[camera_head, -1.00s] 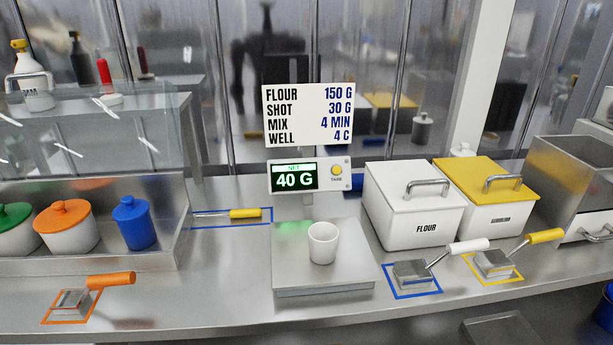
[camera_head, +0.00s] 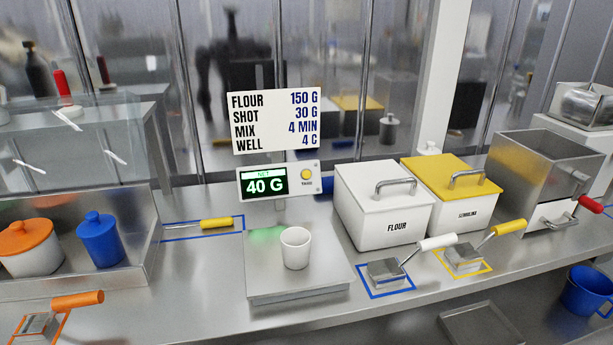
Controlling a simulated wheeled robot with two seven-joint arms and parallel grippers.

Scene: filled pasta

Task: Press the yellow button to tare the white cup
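The white cup (camera_head: 295,248) stands upright on the steel plate of the scale (camera_head: 330,281). The scale's display (camera_head: 264,186) behind it reads NET 40 G in green. The round yellow button (camera_head: 306,174) is on the white display panel, to the right of the digits. Nothing covers the button or the cup. Neither of my grippers is in view.
A white flour bin (camera_head: 384,220) and a yellow-lidded bin (camera_head: 452,205) stand right of the scale. Scoops (camera_head: 386,271) lie in outlined spots before them. A yellow-handled tool (camera_head: 216,224) lies left of the scale. A recipe sign (camera_head: 274,120) is above the display.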

